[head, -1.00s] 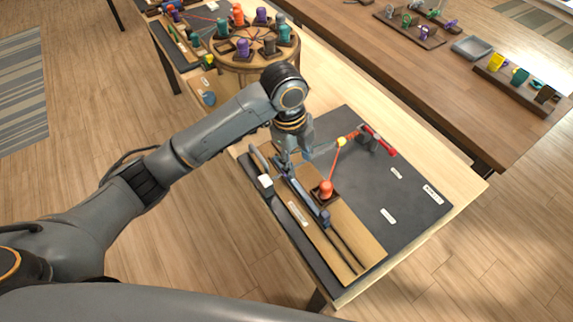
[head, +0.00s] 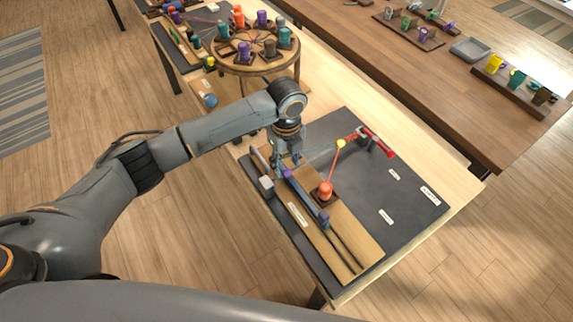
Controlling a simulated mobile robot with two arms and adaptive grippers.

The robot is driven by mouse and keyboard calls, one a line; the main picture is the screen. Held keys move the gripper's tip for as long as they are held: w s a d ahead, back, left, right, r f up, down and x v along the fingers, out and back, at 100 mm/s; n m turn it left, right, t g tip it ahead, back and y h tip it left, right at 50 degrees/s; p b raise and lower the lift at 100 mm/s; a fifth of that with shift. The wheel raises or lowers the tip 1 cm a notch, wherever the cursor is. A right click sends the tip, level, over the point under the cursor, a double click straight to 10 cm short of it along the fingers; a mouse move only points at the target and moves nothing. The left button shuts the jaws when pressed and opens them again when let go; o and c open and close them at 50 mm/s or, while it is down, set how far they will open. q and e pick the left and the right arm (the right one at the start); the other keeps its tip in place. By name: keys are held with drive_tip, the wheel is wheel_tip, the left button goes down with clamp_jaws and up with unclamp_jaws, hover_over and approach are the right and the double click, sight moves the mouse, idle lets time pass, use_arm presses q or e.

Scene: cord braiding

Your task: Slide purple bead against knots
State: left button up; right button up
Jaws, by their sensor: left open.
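A small purple spot, which looks like the purple bead (head: 287,173), sits near the upper end of the dark slim bar (head: 306,194) on the wooden board. My left gripper (head: 287,160) points down just above and beside it, with its jaws open. I cannot tell whether a finger touches the bead. The knots are too small to make out. A thin teal cord (head: 318,152) runs from near the gripper toward a yellow piece (head: 341,144). My right gripper is out of view.
An orange bobbin (head: 326,190) stands on the board (head: 352,234), with an orange cord up to the yellow piece. A red-ended clamp (head: 378,143) is at the mat's far edge. A round braiding stand (head: 252,66) with several bobbins stands behind. The mat's right side is mostly clear.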

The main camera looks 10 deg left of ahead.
sight(286, 171)
use_arm(q)
drive_tip(key=shift+f, duration=1.55)
drive_tip(key=shift+c, duration=0.2)
clamp_jaws()
